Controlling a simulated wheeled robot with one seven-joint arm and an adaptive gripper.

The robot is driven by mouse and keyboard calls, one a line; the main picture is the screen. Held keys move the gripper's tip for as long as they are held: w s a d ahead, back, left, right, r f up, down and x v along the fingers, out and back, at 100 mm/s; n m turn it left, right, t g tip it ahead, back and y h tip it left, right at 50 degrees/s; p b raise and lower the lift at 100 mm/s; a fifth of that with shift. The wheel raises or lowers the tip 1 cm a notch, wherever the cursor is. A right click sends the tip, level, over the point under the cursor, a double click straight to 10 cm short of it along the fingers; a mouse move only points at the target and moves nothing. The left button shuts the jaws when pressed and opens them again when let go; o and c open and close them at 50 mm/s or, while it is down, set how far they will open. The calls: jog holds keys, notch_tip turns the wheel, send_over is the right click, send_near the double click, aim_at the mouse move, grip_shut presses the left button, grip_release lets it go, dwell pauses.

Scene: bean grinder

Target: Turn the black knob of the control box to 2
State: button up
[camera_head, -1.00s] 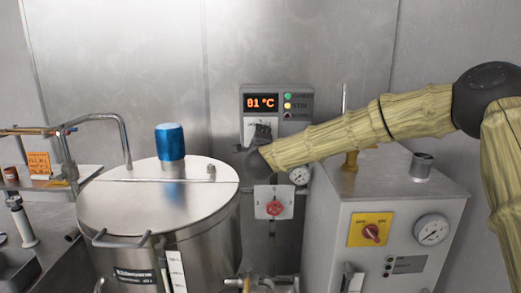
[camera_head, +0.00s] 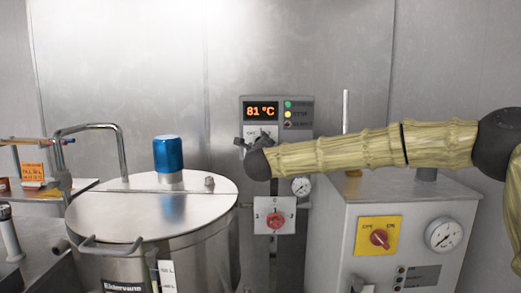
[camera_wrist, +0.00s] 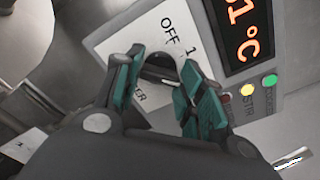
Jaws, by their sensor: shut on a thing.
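The grey control box (camera_head: 302,105) is on the back wall, with an orange display reading 81 °C. Below the display is a white dial plate (camera_wrist: 172,24), where "OFF" and "1" can be read in the wrist view. The black knob (camera_wrist: 160,68) sits on this plate between my fingers, and only part of it shows. My gripper (camera_wrist: 158,66) is shut on the knob, with one teal-padded finger on each side. In the head view my gripper (camera_head: 253,143) covers the knob and most of the dial, so its pointer and the "2" cannot be made out.
Below the box are a red knob on a white plate (camera_head: 276,222) and a small gauge (camera_head: 301,187). A steel vessel with a flat lid (camera_head: 120,215) and blue cap (camera_head: 168,153) stands left. A metal cabinet (camera_head: 335,250) stands right, under my arm.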

jog(key=shift+f, duration=0.1)
jog(key=o, duration=1)
jog(key=s, duration=1.2)
